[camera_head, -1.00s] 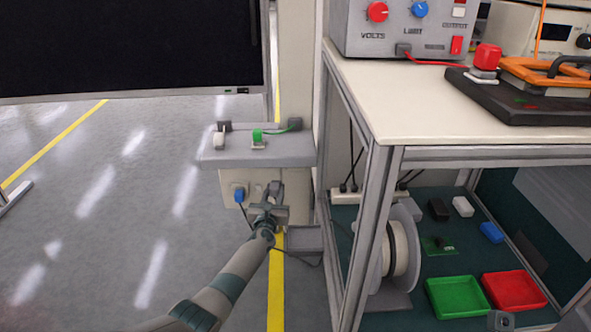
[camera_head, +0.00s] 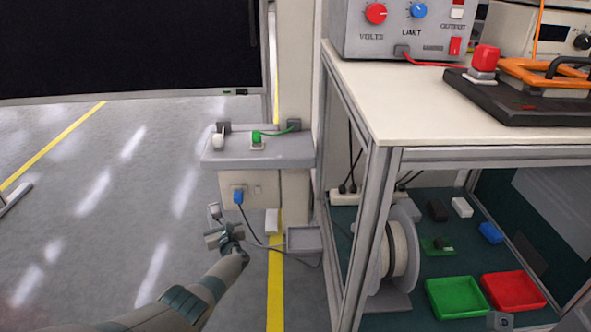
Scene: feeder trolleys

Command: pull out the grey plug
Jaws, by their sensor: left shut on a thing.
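My left gripper (camera_head: 219,226) is in front of and below the socket panel (camera_head: 268,205), over the floor to its left. It is shut on the small grey plug (camera_head: 214,210), which shows at its fingertips, clear of the panel. The blue plug (camera_head: 238,196) sits in the left socket of the panel, with a dark cord running down from it. The right socket (camera_head: 258,189) shows no plug in it. My right gripper is not in view.
Above the panel a grey shelf (camera_head: 270,160) carries a white piece and a green piece. A grey tray (camera_head: 303,240) is low to the right. The workbench (camera_head: 400,110), with a cable reel (camera_head: 400,255) beneath, stands further right. Floor on the left is open.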

